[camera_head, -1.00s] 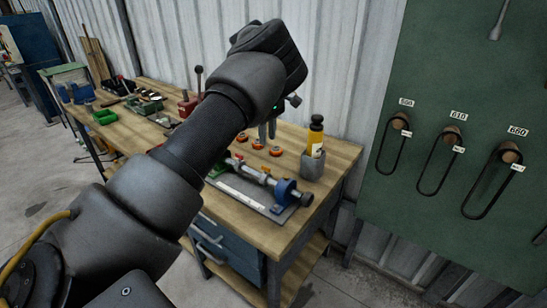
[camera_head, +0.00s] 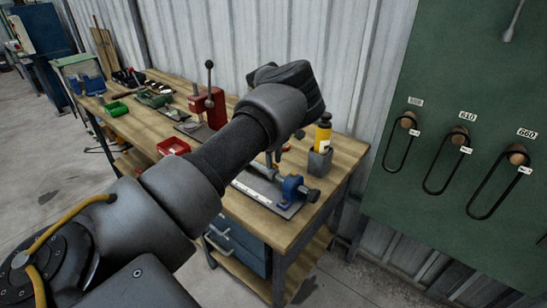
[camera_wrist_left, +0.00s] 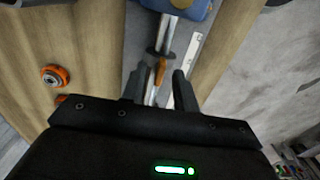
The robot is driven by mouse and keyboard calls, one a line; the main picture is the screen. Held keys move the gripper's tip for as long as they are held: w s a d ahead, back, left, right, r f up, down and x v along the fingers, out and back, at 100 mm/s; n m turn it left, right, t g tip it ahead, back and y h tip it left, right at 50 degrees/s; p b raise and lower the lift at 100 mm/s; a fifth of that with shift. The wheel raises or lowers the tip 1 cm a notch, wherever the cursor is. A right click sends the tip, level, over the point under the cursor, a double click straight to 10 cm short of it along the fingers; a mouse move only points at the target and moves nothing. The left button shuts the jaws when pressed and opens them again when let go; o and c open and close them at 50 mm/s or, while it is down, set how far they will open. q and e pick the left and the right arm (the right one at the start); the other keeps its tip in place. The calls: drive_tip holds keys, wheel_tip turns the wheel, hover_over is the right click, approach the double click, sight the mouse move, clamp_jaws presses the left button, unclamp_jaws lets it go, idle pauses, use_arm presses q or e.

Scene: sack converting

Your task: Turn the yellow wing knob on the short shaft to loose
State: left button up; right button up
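The yellow wing knob (camera_wrist_left: 160,70) shows in the left wrist view as a small orange-yellow piece on a metal shaft (camera_wrist_left: 167,32), just below a dark collar. My left gripper (camera_wrist_left: 158,88) is open, with one finger on each side of the knob and gaps visible; I cannot tell its height above the knob. The knob is not clear there. My right gripper is not in view.
An orange-ringed part (camera_wrist_left: 54,77) lies on the bench beside the fixture. A yellow bottle (camera_head: 323,134) stands in a grey holder behind the blue block. A red press (camera_head: 208,105) and a red bin (camera_head: 173,146) are farther left. A green board (camera_head: 480,110) with hung loops is at right.

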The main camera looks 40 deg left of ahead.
use_arm(q)
drive_tip(key=shift+c, duration=0.5)
clamp_jaws()
drive_tip(key=shift+n, duration=0.4)
drive_tip(key=n, duration=0.3)
drive_tip(key=shift+n, duration=0.4)
drive_tip(key=n, duration=0.4)
drive_tip(key=shift+n, duration=0.3)
drive_tip(key=n, duration=0.8)
drive_tip(key=shift+n, duration=0.3)
